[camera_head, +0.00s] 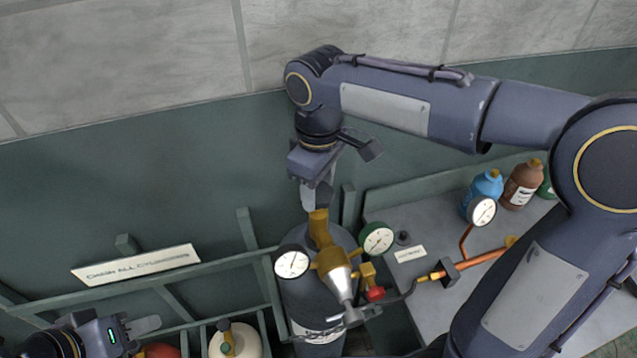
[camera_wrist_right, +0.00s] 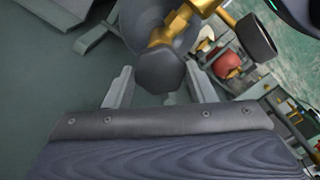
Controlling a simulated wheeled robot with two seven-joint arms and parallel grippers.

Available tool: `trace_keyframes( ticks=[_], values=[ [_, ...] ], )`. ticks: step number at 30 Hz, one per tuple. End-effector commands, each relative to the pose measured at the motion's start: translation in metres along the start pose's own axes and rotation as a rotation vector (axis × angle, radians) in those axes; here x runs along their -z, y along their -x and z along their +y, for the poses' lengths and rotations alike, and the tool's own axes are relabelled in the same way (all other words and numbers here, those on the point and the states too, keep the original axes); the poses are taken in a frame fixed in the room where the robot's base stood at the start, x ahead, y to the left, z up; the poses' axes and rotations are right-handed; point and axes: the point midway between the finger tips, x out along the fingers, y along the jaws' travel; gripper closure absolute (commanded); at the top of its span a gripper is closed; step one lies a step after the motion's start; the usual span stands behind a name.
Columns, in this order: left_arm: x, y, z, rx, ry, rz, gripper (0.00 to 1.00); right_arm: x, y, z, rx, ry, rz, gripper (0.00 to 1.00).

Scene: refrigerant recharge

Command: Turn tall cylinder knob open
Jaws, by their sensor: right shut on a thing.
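The tall cylinder (camera_head: 309,298) is dark grey and stands upright in the rack, with a brass valve (camera_head: 319,228) on top. Its knob (camera_wrist_right: 160,71) shows in the right wrist view as a dark faceted piece between the two fingers. My right gripper (camera_head: 317,192) points down over the valve and is shut on the knob; its fingers largely hide the knob in the head view. My right gripper (camera_wrist_right: 163,88) also shows in the right wrist view, with a finger on each side of the knob. My left gripper (camera_head: 148,327) is low at the left, partly cut off, its opening unclear.
A regulator (camera_head: 338,272) with a white gauge (camera_head: 291,262) and a green gauge (camera_head: 378,240) sits on the cylinder's front. A shelf (camera_head: 430,292) at right holds bottles and copper piping. A white-topped cylinder (camera_head: 246,341) stands lower left. A green wall is close behind.

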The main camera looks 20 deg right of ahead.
Motion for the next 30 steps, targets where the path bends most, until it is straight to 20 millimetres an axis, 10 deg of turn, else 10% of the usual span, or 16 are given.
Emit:
trace_keyframes(
  ticks=[6, 16, 30],
  values=[
    [0.000, 0.000, 0.000, 0.000, 0.000, 0.000, 0.64, 0.000, -0.001, 0.000, 0.000, -0.001, -0.002, 0.28],
    [-0.001, -0.001, -0.001, 0.000, 0.000, 0.000, 0.64, 0.001, 0.004, 0.000, -0.001, -0.001, 0.002, 0.28],
    [-0.003, -0.006, -0.003, 0.000, 0.000, 0.000, 0.64, 0.001, 0.072, 0.000, 0.000, -0.001, 0.001, 0.28]
  ],
)
